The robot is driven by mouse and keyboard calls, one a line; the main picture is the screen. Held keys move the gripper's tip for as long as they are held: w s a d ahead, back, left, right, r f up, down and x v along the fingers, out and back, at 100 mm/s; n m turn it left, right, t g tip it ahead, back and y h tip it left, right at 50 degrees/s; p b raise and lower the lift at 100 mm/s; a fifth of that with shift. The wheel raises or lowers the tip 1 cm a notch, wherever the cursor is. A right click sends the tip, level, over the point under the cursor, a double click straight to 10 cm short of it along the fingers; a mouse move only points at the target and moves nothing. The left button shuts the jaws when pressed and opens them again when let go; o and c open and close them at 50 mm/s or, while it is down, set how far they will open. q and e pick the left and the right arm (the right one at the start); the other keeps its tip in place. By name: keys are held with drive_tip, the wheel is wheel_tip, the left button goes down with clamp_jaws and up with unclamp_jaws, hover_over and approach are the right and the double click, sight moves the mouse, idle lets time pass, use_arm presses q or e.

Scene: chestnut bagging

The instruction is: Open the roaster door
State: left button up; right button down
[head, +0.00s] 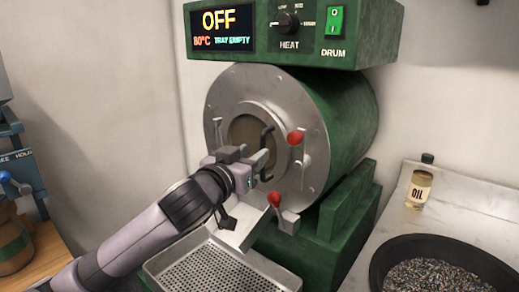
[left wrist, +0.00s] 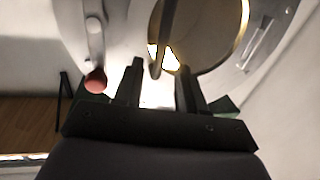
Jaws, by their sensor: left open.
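The green roaster (head: 352,115) has a round steel front plate (head: 305,105) with a round door (head: 243,130) in it, which looks shut. A black bar handle (head: 266,140) stands upright on the door. My left gripper (head: 262,162) is open at the handle's lower end and covers part of the door. In the left wrist view, the gripper's two fingers (left wrist: 158,82) point at the door, and the handle (left wrist: 167,35) lines up with the gap between them. I cannot tell whether they touch it. My right gripper is not in view.
A red-knobbed lever (head: 296,138) is right of the handle; another red knob (head: 274,199) is below. A perforated tray (head: 160,264) lies under the front. A control box (head: 365,35) reads OFF. An oil bottle (head: 419,189) and black pan (head: 380,262) stand right.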

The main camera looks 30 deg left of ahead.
use_arm(q)
drive_tip(key=shift+w+a, duration=0.15)
drive_tip(key=shift+w, duration=1.5)
drive_tip(key=shift+c, duration=0.3)
clamp_jaws()
drive_tip(key=shift+s+a+h+p, duration=0.15)
drive_tip(key=shift+s+h+p, duration=0.05)
drive_tip(key=shift+h+p, duration=0.1)
